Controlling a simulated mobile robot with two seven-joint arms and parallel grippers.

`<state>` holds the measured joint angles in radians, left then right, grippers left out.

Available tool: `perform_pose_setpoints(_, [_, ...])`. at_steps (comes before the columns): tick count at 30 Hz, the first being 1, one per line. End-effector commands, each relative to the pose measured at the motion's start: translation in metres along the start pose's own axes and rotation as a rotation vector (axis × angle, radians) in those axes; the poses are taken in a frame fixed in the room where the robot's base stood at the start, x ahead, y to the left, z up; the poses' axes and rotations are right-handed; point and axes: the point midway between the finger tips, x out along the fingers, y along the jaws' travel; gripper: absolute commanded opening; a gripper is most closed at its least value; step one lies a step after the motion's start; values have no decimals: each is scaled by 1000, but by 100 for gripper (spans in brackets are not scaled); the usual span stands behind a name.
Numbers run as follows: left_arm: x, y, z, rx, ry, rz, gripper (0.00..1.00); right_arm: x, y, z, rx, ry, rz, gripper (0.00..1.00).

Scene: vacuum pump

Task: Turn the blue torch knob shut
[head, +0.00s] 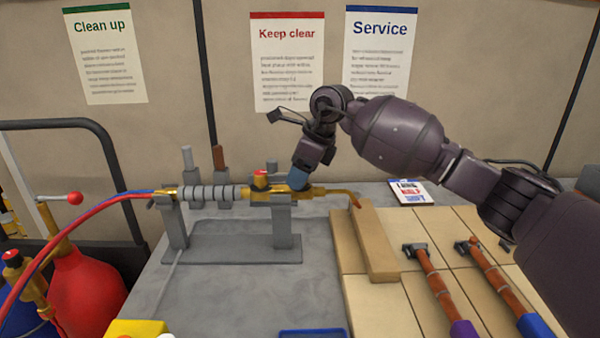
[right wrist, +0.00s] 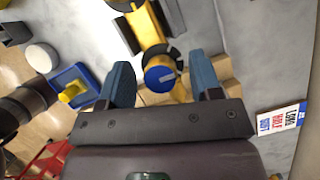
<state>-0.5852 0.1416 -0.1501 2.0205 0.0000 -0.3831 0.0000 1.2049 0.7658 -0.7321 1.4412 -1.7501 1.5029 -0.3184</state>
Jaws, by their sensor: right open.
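The brass torch (head: 330,190) lies in the grey stand (head: 245,245) with its bent tip to the right. Its blue knob (right wrist: 160,76) faces the right wrist camera, with a pale bar across its face. In the head view my right gripper hides this knob; a red knob (head: 261,176) shows just to its left. My right gripper (head: 298,180) reaches down at the torch. In the right wrist view its blue fingers (right wrist: 162,82) are open, one on each side of the blue knob, with a visible gap on both sides. My left gripper is not in view.
Red and blue hoses (head: 90,205) run to the torch from gas cylinders (head: 85,295) at left. A wooden bar (head: 365,245) lies on tan tiles right of the stand.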

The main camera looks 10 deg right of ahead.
Motion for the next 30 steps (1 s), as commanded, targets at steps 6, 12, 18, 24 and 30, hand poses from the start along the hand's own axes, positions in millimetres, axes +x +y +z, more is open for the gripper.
perform_pose_setpoints(6, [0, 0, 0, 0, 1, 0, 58, 1, 0, 0, 0, 0, -1, 58])
perform_pose_setpoints(12, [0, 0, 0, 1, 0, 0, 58, 1, 0, 0, 1, 0, 0, 40])
perform_pose_setpoints(18, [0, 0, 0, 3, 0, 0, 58, 1, 0, 0, 1, 0, 0, 10])
perform_pose_setpoints(24, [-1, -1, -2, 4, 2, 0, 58, 0, 0, 0, 11, 1, -5, 9])
perform_pose_setpoints(30, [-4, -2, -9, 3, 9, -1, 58, -2, 0, 1, 72, 0, -32, 9])
